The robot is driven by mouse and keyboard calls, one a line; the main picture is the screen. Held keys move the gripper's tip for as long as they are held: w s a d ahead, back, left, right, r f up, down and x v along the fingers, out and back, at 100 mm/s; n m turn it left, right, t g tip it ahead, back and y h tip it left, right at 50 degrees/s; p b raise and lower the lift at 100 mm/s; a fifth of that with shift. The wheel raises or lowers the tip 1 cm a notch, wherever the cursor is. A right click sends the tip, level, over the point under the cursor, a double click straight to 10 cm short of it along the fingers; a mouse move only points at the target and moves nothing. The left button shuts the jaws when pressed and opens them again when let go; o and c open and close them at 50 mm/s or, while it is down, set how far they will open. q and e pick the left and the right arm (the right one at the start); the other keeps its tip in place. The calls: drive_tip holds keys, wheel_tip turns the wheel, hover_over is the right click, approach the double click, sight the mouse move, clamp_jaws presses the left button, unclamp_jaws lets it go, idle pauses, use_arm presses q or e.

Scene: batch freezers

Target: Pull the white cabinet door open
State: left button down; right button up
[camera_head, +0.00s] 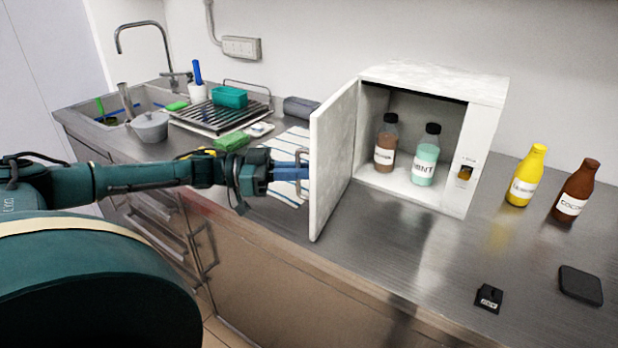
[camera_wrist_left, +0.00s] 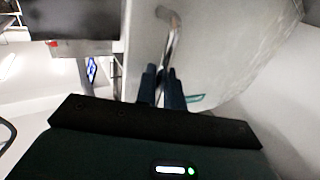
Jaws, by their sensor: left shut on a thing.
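The white cabinet (camera_head: 433,84) stands on the steel counter with its door (camera_head: 333,157) swung wide open to the left. Inside are a brown bottle (camera_head: 385,147) and a mint-green bottle (camera_head: 426,160), both upright with dark caps. My left gripper (camera_head: 305,173) is at the outer face of the door, shut on its metal handle. In the left wrist view the blue fingers (camera_wrist_left: 162,88) close around the handle bar (camera_wrist_left: 170,48), with the pale door (camera_wrist_left: 215,50) behind it. My right gripper is not in view.
A yellow bottle (camera_head: 526,176) and a brown bottle (camera_head: 576,191) stand right of the cabinet. A small black tag (camera_head: 489,298) and a dark square pad (camera_head: 580,285) lie in front. A dish rack (camera_head: 220,115) and sink (camera_head: 130,104) are at left.

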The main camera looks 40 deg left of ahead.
use_arm(q)
drive_tip(key=shift+a, duration=0.55)
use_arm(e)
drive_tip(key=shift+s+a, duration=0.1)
use_arm(q)
drive_tip(key=c, duration=1.6)
unclamp_jaws()
drive_tip(key=shift+w, duration=0.15)
drive_tip(key=shift+c, duration=0.2)
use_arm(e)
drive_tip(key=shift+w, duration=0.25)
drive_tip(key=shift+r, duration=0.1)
use_arm(q)
drive_tip(key=p+v, duration=0.3)
drive_tip(key=v, duration=1)
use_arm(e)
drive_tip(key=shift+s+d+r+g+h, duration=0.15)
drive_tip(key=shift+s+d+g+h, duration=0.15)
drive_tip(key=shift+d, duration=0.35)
